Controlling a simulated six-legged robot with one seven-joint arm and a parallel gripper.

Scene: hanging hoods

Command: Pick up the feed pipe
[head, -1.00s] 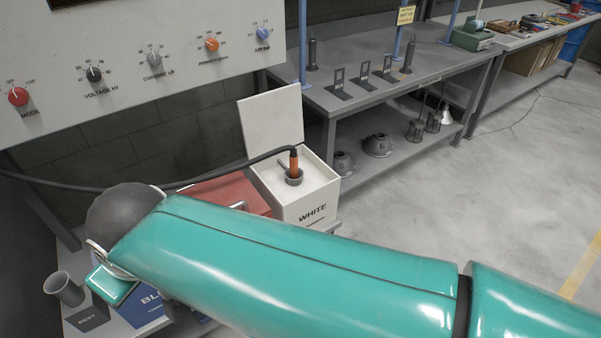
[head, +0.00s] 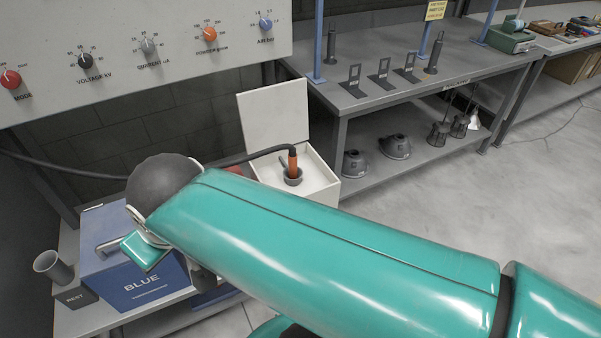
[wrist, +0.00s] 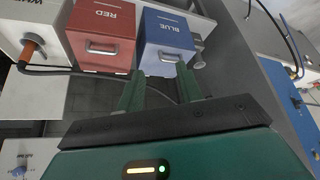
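An orange-ended black hose, likely the feed pipe (head: 293,165), stands upright in a grey cup inside the open white box (head: 321,193). Its black hose arches left and passes behind my arm. In the wrist view the orange end (wrist: 34,48) is at the far left, by the white box. My gripper (wrist: 160,70) is open and empty, its two fingers apart. It points towards the red box (wrist: 100,45) and the blue box (wrist: 166,30), well right of the orange end in that view. In the head view my arm hides the gripper.
The blue box (head: 122,270) is closed and stands beside an empty grey REST holder (head: 55,268). The white lid (head: 273,120) stands raised behind its box. A control panel (head: 140,50) hangs above. A grey bench (head: 420,75) with stands is at right. Open floor lies right.

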